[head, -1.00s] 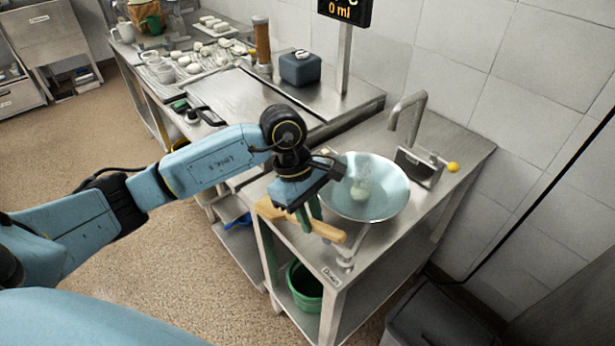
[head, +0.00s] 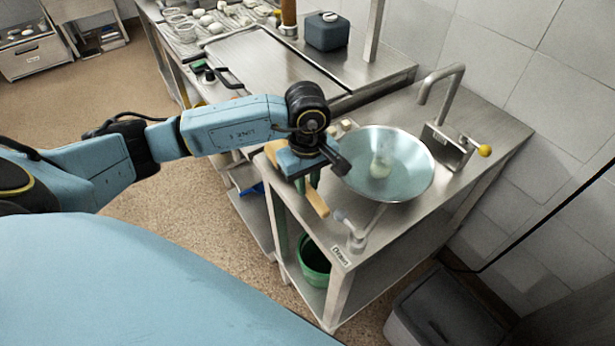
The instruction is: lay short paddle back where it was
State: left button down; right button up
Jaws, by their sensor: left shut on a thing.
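The short paddle, a light wooden piece (head: 318,202), shows on both sides of my left gripper (head: 307,184). The gripper is shut on it at the left edge of the steel sink bench (head: 403,262), left of the round basin (head: 415,180). One end of the paddle points toward the bench's front corner, and the other shows behind the gripper. The gripper hides the paddle's middle. I cannot tell whether the paddle touches the bench top. My right gripper is not in view.
A tap (head: 442,85) and a yellow knob (head: 485,151) stand behind the basin. A small fitting (head: 357,238) stands at the bench's front corner. A green bucket (head: 314,262) sits on the lower shelf. A blue-grey canister (head: 327,32) stands on the bench behind.

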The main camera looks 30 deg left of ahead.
pick_arm(q)
jog(key=shift+f, duration=0.65)
jog(key=shift+f+b, duration=0.45)
jog(key=shift+b, duration=0.3)
jog(key=c, duration=1.2)
grip_release()
notch_tip(320, 180, up, 13)
jog(key=shift+r+p, duration=0.2)
jog(key=shift+p, duration=0.1)
